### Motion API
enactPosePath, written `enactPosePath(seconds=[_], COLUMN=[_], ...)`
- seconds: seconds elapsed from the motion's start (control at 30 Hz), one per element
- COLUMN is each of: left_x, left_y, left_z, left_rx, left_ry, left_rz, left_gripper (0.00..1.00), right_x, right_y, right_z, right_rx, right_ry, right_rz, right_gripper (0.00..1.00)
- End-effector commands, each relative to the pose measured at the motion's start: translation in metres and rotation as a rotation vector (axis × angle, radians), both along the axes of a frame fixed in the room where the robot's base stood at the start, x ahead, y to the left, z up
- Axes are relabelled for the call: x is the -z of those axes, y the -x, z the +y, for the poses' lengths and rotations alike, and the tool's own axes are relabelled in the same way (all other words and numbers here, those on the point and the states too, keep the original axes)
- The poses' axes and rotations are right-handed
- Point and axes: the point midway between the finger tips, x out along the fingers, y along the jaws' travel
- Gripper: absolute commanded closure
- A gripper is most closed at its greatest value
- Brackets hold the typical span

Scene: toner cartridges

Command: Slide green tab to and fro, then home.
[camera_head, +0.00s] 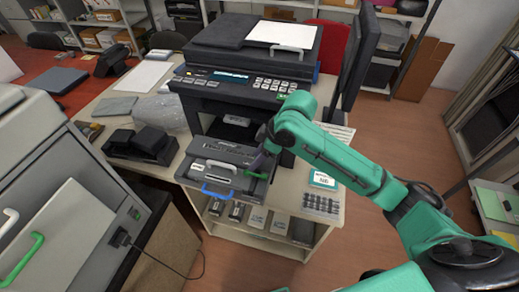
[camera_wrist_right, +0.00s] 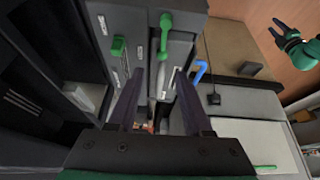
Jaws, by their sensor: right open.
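A dark grey cartridge unit (camera_head: 225,170) juts from the front of the printer. A green piece (camera_head: 256,174) shows at its right end, just below my right gripper (camera_head: 264,160). In the right wrist view a short green tab (camera_wrist_right: 118,47) and a longer green handle (camera_wrist_right: 165,30) stand on grey surfaces beyond my right gripper (camera_wrist_right: 163,85). Its two dark fingers are spread with nothing between them. I cannot tell whether either finger touches a green piece. My left gripper (camera_wrist_right: 279,29) shows at the top right of the wrist view, its fingers apart and empty.
The printer (camera_head: 250,60) stands behind the unit. A blue handle (camera_head: 217,192) is on the unit's front. A black device (camera_head: 142,145) lies left on the table, and a small labelled box (camera_head: 323,180) lies right. A grey machine (camera_head: 60,190) fills the lower left. Floor is clear at right.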

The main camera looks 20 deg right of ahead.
Motion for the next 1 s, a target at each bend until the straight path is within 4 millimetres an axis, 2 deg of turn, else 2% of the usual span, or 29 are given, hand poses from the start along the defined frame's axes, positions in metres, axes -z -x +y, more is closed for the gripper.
enactPosePath(seconds=[0.03,0.1,0.2,0.3,0.37,0.57,0.8,1.0], left_x=[0.0,0.0,0.0,-0.001,-0.002,-0.011,-0.024,-0.028], left_y=[0.0,0.0,0.0,0.0,0.0,0.0,-0.001,-0.001], left_z=[0.0,0.0,0.0,0.0,0.0,0.0,-0.001,-0.001], left_rx=[0.0,0.0,0.0,0.0,0.001,0.001,0.001,0.002], left_ry=[0.0,0.0,0.0,0.0,0.0,0.001,0.001,0.001], left_rz=[0.0,0.0,0.0,0.0,0.0,0.0,-0.001,-0.001], left_gripper=[0.55,0.55,0.55,0.55,0.55,0.55,0.55,0.55], right_x=[-0.018,-0.04,-0.066,-0.076,-0.074,-0.041,0.019,0.051], right_y=[-0.015,-0.027,-0.036,-0.038,-0.038,-0.045,-0.058,-0.065], right_z=[-0.018,-0.039,-0.064,-0.073,-0.073,-0.059,-0.037,-0.027], right_rx=[-0.007,-0.011,0.006,0.016,0.017,0.014,0.014,0.015], right_ry=[0.031,0.047,0.044,0.033,0.03,0.028,0.029,0.03], right_rz=[-0.006,0.011,0.028,0.039,0.044,0.045,0.045,0.041], right_gripper=[0.5,0.5,0.5,0.5,0.5,0.5,0.5,0.5])
